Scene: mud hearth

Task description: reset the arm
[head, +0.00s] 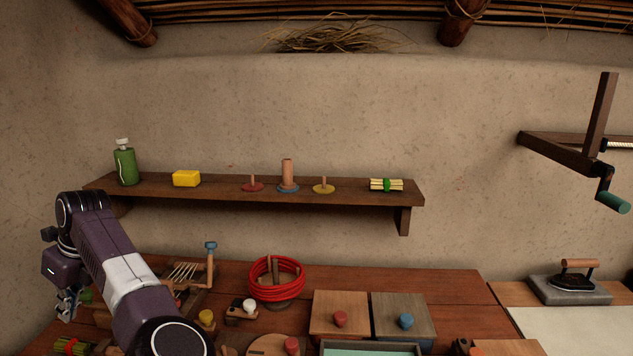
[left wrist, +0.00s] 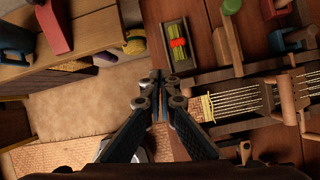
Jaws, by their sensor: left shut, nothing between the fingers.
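My left arm comes in from the left in the head view and bends down at the left end of the wooden table. My left gripper (head: 68,305) hangs there, partly seen past the arm. In the left wrist view the fingers of the left gripper (left wrist: 159,82) meet at their tips with nothing between them. They are over the table's edge, with floor below to the left and the tabletop to the right. My right gripper is in neither view.
The table (head: 440,290) holds a small loom (head: 185,272), a red coil (head: 277,282) and two lidded boxes. A wall shelf (head: 225,190) above carries a green bottle (head: 125,165), a yellow block (head: 186,178) and small pegs. An iron (head: 574,280) stands at right.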

